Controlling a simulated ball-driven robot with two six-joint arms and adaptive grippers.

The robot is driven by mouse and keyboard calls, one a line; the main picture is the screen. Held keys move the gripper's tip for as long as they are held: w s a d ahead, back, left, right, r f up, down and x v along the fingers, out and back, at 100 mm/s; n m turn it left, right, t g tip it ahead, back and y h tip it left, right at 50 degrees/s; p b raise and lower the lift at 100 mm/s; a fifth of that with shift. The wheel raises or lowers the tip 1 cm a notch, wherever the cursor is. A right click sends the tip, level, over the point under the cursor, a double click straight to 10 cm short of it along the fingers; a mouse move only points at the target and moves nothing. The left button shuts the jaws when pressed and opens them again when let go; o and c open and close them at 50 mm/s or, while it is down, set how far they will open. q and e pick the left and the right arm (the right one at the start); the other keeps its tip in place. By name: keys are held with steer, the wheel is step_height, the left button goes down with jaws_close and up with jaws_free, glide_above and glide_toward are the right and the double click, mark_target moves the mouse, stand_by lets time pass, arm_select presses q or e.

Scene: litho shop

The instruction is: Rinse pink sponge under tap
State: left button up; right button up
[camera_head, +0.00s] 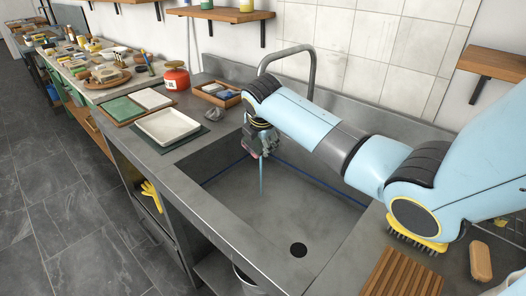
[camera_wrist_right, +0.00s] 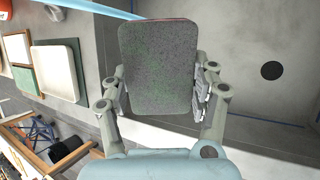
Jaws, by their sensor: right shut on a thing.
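My right gripper (camera_head: 262,146) hangs over the sink basin (camera_head: 330,215), below the curved tap (camera_head: 312,65). It is shut on a flat rounded block, the sponge (camera_wrist_right: 158,68), which lies between both fingers in the right wrist view. The face shown is grey with green flecks; only a thin pinkish edge shows at its top. A light blue water stream (camera_head: 262,178) shows below the gripper. In the wrist view the stream (camera_wrist_right: 85,8) reaches the sponge's far edge. My left gripper is out of view.
Left of the sink stand a white tray (camera_head: 167,126), a wooden box (camera_head: 216,92) and a red jar (camera_head: 176,78). A slatted wooden rack (camera_head: 402,275) and brush (camera_head: 418,241) lie at the right. The basin has a round drain (camera_head: 298,250) and is otherwise clear.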

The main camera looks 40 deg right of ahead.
steer(key=w+b, duration=0.1)
steer(key=w+d+f+b, duration=0.1)
steer(key=shift+w+b, duration=0.1)
steer(key=shift+b, duration=0.25)
steer(key=shift+w+d+f+b, duration=0.1)
steer(key=shift+w+d+b, duration=0.25)
steer(key=shift+w, duration=0.3)
steer(key=shift+w+d+b, duration=0.25)
steer(key=shift+w+b, duration=0.15)
steer(key=shift+w, duration=0.2)
steer(key=shift+w+d+f+b, duration=0.1)
steer(key=shift+w+d+b, duration=0.25)
steer(key=shift+w, duration=0.3)
steer(key=shift+r, duration=0.15)
steer(key=shift+s+d+p, duration=0.25)
steer(key=shift+d+p, duration=0.2)
steer(key=shift+p, duration=0.05)
steer(key=shift+a, duration=0.1)
steer(key=shift+w+a, duration=0.25)
steer(key=shift+a, duration=0.2)
steer(key=shift+d+p, duration=0.1)
steer(key=shift+p, duration=0.25)
